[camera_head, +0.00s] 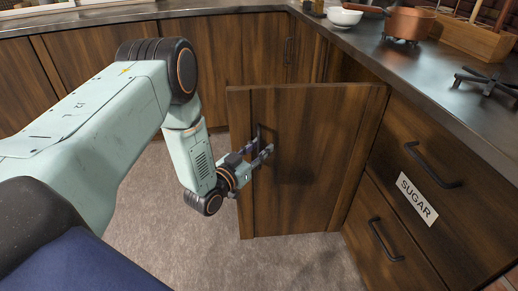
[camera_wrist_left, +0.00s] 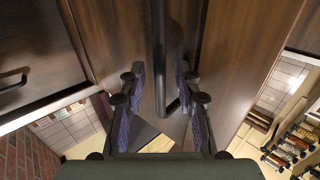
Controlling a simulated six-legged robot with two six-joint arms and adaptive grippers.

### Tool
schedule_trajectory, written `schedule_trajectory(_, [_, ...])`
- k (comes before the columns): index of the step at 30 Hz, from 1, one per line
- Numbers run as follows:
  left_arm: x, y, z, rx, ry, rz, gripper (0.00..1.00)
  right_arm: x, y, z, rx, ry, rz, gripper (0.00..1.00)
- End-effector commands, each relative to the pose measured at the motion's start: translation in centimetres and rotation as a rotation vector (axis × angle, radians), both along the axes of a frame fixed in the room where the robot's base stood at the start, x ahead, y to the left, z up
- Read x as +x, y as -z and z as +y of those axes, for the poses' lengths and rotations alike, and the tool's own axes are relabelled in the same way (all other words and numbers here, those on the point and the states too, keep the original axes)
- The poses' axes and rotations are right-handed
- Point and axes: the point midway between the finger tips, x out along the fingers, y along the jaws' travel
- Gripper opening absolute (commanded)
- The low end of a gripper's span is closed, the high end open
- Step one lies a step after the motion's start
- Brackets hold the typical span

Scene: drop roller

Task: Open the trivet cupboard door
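A brown wooden cupboard door (camera_head: 308,165) stands swung out from the right-hand cabinet run in the head view. No label shows on it, so I cannot confirm its name. Its dark bar handle (camera_head: 257,138) is near its left edge. My left gripper (camera_head: 268,152) is at this handle. In the left wrist view, the handle (camera_wrist_left: 160,50) passes between the spread fingers of my left gripper (camera_wrist_left: 160,80), closer to the right finger. The fingers look apart, not clamped. Whether one touches the bar is unclear. My right gripper is out of view.
A drawer labelled SUGAR (camera_head: 416,199) and a lower drawer (camera_head: 390,250) are right of the door. The dark countertop (camera_head: 400,75) holds a white bowl (camera_head: 344,17), a copper pan (camera_head: 408,24) and a black trivet-like stand (camera_head: 486,84). Grey floor (camera_head: 290,262) is clear below the door.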

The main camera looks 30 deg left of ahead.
Motion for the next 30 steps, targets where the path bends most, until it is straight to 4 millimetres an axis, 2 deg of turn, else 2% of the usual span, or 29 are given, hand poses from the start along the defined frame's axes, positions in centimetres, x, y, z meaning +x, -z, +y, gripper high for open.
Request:
schedule_trajectory(4, [-0.1, 0.0, 0.0, 0.000, 0.001, -0.001, 0.33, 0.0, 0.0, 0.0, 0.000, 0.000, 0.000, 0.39])
schedule_trajectory(7, [-1.0, 0.0, 0.1, 0.000, 0.001, 0.001, 0.33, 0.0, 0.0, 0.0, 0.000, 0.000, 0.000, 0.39])
schedule_trajectory(21, [-9.8, 0.0, 1.4, -0.003, -0.003, 0.002, 0.33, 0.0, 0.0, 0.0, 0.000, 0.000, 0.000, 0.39])
schedule_trajectory(25, [-11.1, 0.0, 1.6, -0.001, -0.002, 0.003, 0.33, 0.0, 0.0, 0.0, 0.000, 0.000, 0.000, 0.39])
schedule_trajectory(30, [-11.8, -0.1, 1.6, 0.001, 0.000, 0.001, 0.33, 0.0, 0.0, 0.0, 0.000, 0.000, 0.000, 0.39])
